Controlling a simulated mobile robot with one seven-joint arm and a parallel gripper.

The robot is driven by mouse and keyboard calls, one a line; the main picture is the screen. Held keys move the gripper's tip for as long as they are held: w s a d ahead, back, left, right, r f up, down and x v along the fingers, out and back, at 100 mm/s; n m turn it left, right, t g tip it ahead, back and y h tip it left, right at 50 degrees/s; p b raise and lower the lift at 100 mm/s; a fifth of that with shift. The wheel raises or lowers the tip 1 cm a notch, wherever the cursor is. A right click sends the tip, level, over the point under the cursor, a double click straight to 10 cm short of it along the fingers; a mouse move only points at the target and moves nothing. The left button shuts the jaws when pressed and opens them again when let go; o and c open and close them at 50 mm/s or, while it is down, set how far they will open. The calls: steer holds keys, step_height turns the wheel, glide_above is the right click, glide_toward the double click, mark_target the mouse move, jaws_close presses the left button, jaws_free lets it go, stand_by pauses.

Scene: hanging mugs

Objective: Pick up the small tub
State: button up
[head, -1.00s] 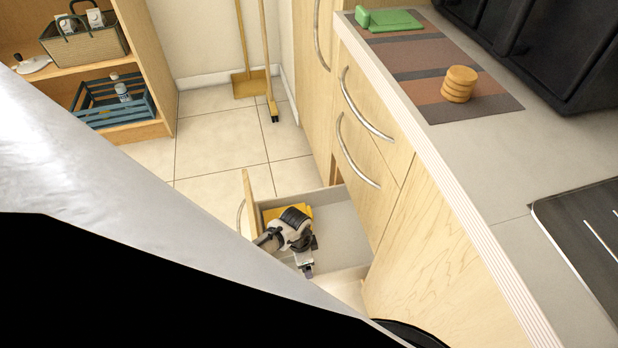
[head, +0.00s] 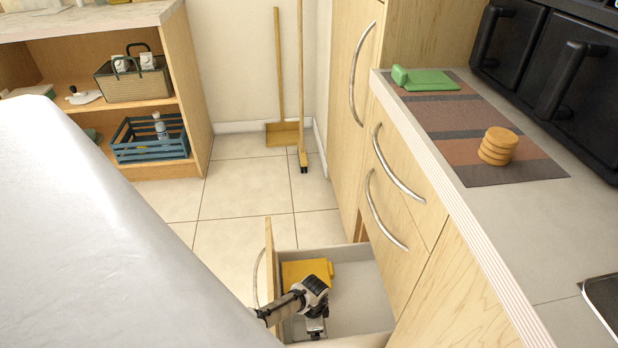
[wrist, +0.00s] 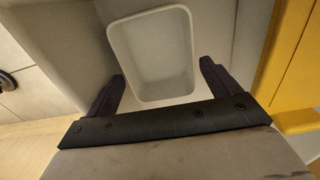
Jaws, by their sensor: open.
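The small tub (wrist: 152,55) is white, rectangular and open-topped. In the wrist view it sits in the drawer with its open top toward the camera. My gripper (wrist: 162,78) is open, with one dark finger at the left and one at the right of the tub's near end. I cannot tell whether either finger touches it. In the head view my gripper (head: 316,326) reaches down into the open drawer (head: 358,285), and the tub cannot be made out there.
A yellow object (head: 305,271) lies in the drawer close to my gripper; it is at the right in the wrist view (wrist: 300,80). Drawer walls stand close around. The countertop (head: 530,210) with stacked round coasters (head: 497,147) overhangs at right.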

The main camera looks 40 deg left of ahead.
step_height(320, 180, down, 2)
steer(key=shift+f, duration=0.2)
steer(key=c, duration=0.8)
steer(key=shift+o, duration=0.2)
steer(key=shift+r, duration=0.1)
